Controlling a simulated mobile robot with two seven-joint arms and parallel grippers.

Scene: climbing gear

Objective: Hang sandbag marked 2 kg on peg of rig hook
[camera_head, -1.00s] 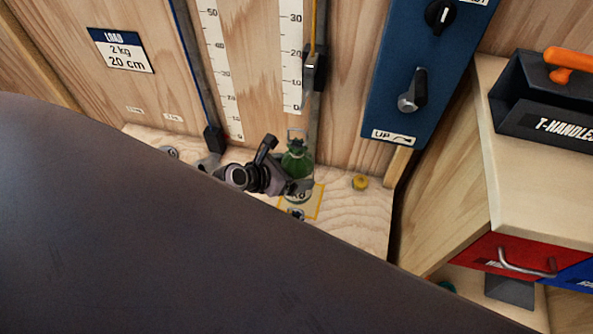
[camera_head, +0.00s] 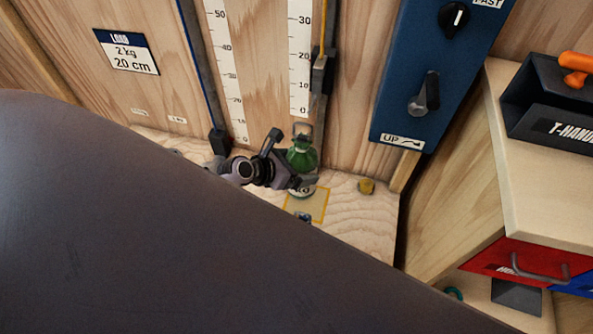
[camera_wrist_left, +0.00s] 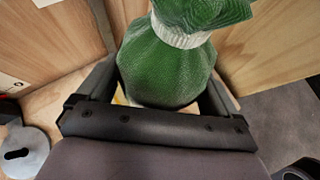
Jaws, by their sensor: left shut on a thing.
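A green sandbag (camera_head: 301,155) with a loop on top is beside the lower end of the right-hand rail, above the yellow-outlined square. It also shows large in the left wrist view (camera_wrist_left: 165,70), with a pale tie at its neck, between the fingers. My left gripper (camera_head: 306,184) is shut on the sandbag. The rig hook seems to be the dark block (camera_head: 320,76) on the right-hand rail, above the bag; its peg is too small to make out. A load card (camera_head: 127,52) reads 2 kg, 20 cm. My right gripper is not in view.
A blue panel (camera_head: 425,75) with a knob and a lever hangs to the right of the rail. A yellow piece (camera_head: 366,187) lies on the wooden base. A T-handles box (camera_head: 550,105) stands on the cabinet. My dark body part hides the lower left.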

